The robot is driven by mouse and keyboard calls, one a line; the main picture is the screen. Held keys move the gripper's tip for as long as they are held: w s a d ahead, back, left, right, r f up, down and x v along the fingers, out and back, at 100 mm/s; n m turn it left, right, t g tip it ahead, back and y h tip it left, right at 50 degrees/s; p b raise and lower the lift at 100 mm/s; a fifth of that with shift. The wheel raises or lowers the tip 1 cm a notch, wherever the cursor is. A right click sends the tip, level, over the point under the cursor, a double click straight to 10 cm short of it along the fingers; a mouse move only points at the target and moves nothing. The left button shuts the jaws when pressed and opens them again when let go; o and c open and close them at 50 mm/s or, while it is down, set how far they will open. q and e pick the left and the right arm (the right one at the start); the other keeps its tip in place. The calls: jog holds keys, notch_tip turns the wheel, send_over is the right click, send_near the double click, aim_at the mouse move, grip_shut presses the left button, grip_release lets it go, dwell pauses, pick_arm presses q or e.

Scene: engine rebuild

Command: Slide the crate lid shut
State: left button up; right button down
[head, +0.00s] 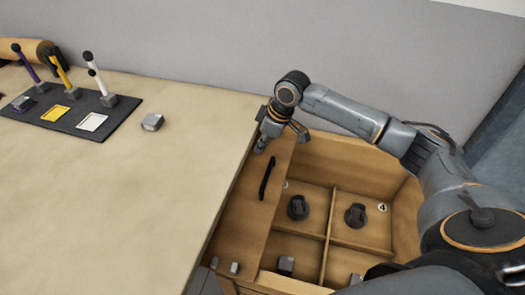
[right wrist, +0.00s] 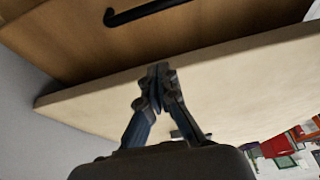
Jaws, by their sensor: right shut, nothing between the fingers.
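The wooden crate (head: 402,222) stands at the right of the table in the head view, its divided inside exposed. Its brown lid (head: 243,220) lies along the crate's left side, beside the table edge, with the compartments to its right uncovered. A black bar handle (head: 267,178) runs along the lid. My right gripper (head: 261,146) is shut and empty near the lid's far end, beyond the handle. In the right wrist view, its closed fingertips (right wrist: 158,72) show near the table edge, with the handle (right wrist: 148,12) above on the lid (right wrist: 225,38). My left gripper is out of view.
Dark round parts (head: 298,207) (head: 356,215) and a grey block (head: 286,264) sit in crate compartments. The table (head: 120,215) is mostly clear, with a small grey block (head: 153,122) and a black board (head: 75,118) of coloured levers. A grey wall (head: 200,40) stands behind.

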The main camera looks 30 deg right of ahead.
send_over(252, 176)
notch_tip(252, 176, down, 8)
jog(key=shift+s+f, duration=0.1)
jog(key=shift+f, duration=0.1)
jog(key=shift+s+d+f+p, duration=0.2)
jog(key=shift+s+d+p, duration=0.35)
jog(key=shift+s+d, duration=0.85)
jog(key=shift+s, duration=0.05)
jog(key=shift+f, duration=0.1)
